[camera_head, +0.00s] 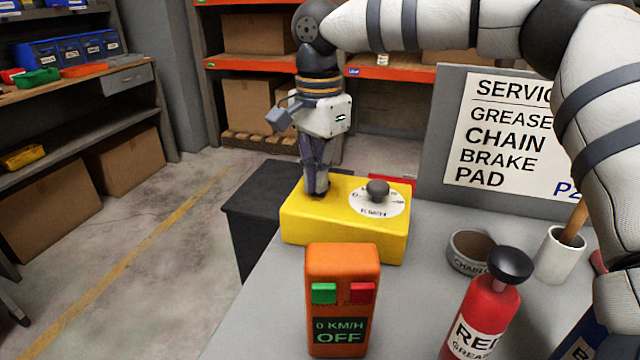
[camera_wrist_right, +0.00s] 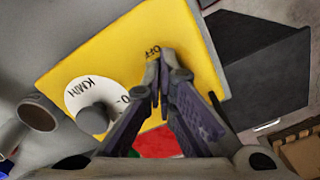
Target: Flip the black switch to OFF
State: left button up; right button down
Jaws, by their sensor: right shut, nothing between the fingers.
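A yellow box (camera_head: 342,231) stands on the grey table and carries a white dial plate with a dark round knob (camera_head: 377,189). The knob also shows in the wrist view (camera_wrist_right: 94,118). My right gripper (camera_head: 317,190) points down at the left part of the box top, its fingers shut and empty. In the wrist view its fingertips (camera_wrist_right: 163,62) lie right beside a printed OFF label (camera_wrist_right: 152,53). I cannot make out the black switch; the fingers may hide it. Contact with the box cannot be told. My left gripper is not in view.
An orange handset (camera_head: 342,260) reading 0 KM/H and OFF stands in front of the box. A red bottle (camera_head: 480,312), a round tin (camera_head: 468,252) and a white cup (camera_head: 559,255) stand to the right. A service sign (camera_head: 515,130) rises behind. A dark cabinet (camera_head: 250,213) adjoins the table's left.

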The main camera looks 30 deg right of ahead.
jog(key=shift+f, duration=0.2)
jog(key=shift+r+p, duration=0.45)
jog(key=shift+r, duration=3.15)
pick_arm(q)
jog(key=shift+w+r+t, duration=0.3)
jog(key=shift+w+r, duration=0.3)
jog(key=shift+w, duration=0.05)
